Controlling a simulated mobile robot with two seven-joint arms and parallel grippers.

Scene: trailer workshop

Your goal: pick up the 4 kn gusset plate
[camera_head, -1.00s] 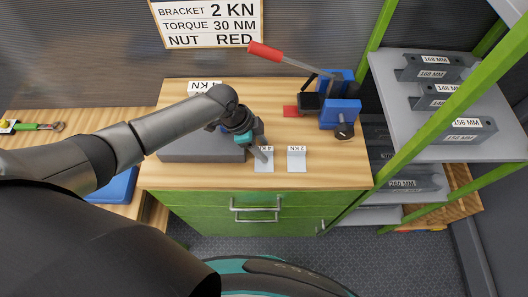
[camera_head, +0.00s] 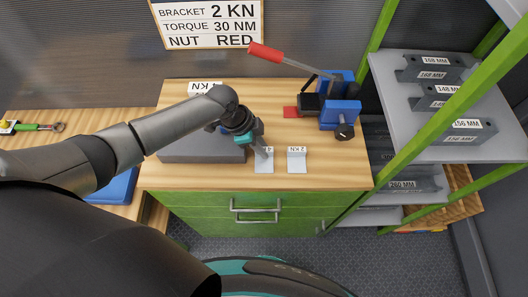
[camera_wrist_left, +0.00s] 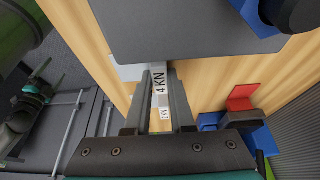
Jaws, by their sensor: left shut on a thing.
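The 4 kn gusset plate (camera_head: 264,166) is a small light-grey plate with an upright labelled flange, near the front of the wooden bench top. My left gripper (camera_head: 263,153) is shut on its upright flange, partly covering the label in the head view. The plate appears to be still at bench level. A similar plate marked 2 KN (camera_head: 297,160) stands just to its right, apart from it.
A grey block (camera_head: 200,151) lies left of the plates under my left arm. A blue press with a red-handled lever (camera_head: 340,112) stands at the back right. A shelf rack (camera_head: 400,75) with labelled brackets is on the right. Bench space right of the plates is clear.

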